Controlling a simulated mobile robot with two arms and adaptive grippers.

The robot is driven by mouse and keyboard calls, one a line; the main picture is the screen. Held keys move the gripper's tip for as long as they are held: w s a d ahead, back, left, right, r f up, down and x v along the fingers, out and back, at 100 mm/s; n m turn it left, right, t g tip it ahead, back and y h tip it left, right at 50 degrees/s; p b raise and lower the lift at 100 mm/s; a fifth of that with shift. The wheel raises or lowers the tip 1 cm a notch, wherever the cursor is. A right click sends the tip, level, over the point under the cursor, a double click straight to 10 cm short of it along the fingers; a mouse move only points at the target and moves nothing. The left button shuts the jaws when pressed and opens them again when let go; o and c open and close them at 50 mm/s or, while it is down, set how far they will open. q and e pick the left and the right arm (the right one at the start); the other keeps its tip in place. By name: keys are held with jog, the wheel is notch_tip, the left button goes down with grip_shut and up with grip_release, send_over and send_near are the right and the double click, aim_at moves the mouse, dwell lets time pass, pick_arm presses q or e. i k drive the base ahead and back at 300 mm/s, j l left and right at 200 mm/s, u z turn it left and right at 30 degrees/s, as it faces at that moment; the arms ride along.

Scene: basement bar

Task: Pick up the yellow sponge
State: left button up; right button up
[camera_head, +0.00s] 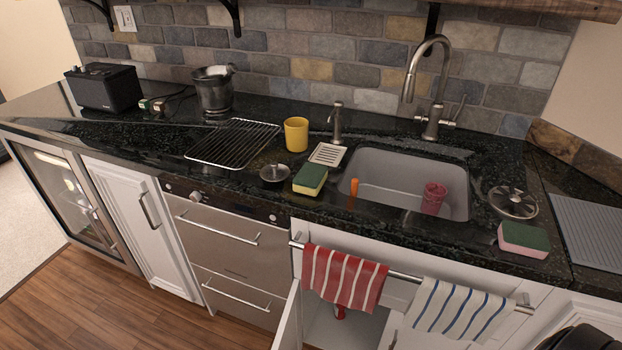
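The yellow sponge (310,179) lies on the dark counter just left of the sink, with a green scouring layer on top and its yellow body showing at the side. A second sponge (523,239), pink with a green top, lies at the counter's front edge right of the sink. Neither of my grippers is in view, and nothing touches the yellow sponge.
The sink (385,165) holds a red cup (434,198) and an orange item (354,187). A small lid (274,173), a yellow cup (296,134) and a soap tray (327,154) surround the sponge. Towels (343,277) hang below; a cabinet door (288,322) stands open.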

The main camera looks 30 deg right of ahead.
aim_at(309, 180)
jog(key=j+z, duration=0.1)
jog(key=z, duration=0.25)
jog(key=i+j+z, duration=0.1)
jog(key=z, duration=0.25)
jog(key=j+z, duration=0.15)
jog(key=z, duration=0.2)
jog(key=i, duration=0.05)
